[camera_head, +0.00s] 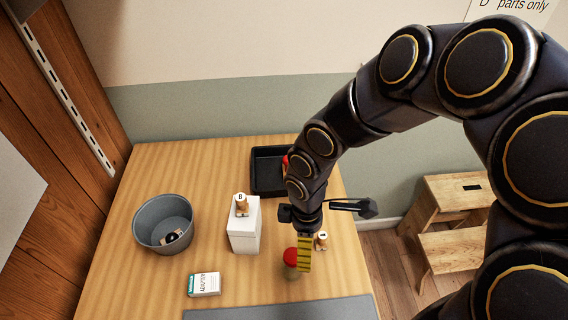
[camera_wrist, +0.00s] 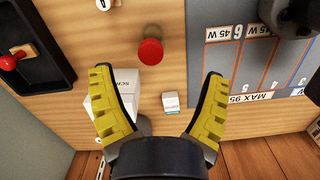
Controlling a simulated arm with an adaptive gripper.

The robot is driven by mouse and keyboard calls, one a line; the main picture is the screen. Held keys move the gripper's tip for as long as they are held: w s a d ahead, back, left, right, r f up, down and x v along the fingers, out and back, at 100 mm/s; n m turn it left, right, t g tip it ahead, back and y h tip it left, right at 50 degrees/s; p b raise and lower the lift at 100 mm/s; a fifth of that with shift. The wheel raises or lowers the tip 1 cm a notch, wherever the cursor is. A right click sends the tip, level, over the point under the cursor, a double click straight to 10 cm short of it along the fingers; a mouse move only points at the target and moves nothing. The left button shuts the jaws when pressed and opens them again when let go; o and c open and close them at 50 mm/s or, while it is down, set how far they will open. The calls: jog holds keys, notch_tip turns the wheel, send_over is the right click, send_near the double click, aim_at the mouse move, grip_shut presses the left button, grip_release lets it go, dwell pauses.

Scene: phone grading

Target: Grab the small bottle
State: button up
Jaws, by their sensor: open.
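A small red-topped object (camera_head: 291,256), which looks like the small bottle, stands upright on the table near the front right. In the head view my gripper (camera_head: 305,255) points down just right of the red top. I cannot tell whether they touch there; in the wrist view they are apart.
A white box (camera_head: 244,232) with a wooden piece (camera_head: 241,205) on top stands left. A small tagged piece (camera_head: 321,241) stands right. A grey bowl (camera_head: 139,226), adapter box (camera_head: 205,284), grey mat (camera_head: 280,311) and black tray (camera_head: 265,181) holding a red item (camera_wrist: 8,62) lie around.

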aim_at(292, 255)
jog(key=a+f+n, duration=0.1)
jog(key=w+a+f+n, duration=0.1)
jog(key=f, duration=0.1)
jog(key=shift+w+a+f+y, duration=0.15)
jog(key=shift+w+y, duration=0.05)
jog(key=shift+y, duration=0.2)
jog(key=shift+w+f, duration=0.2)
jog(key=shift+f, duration=3.55)
jog(key=c, duration=1.2)
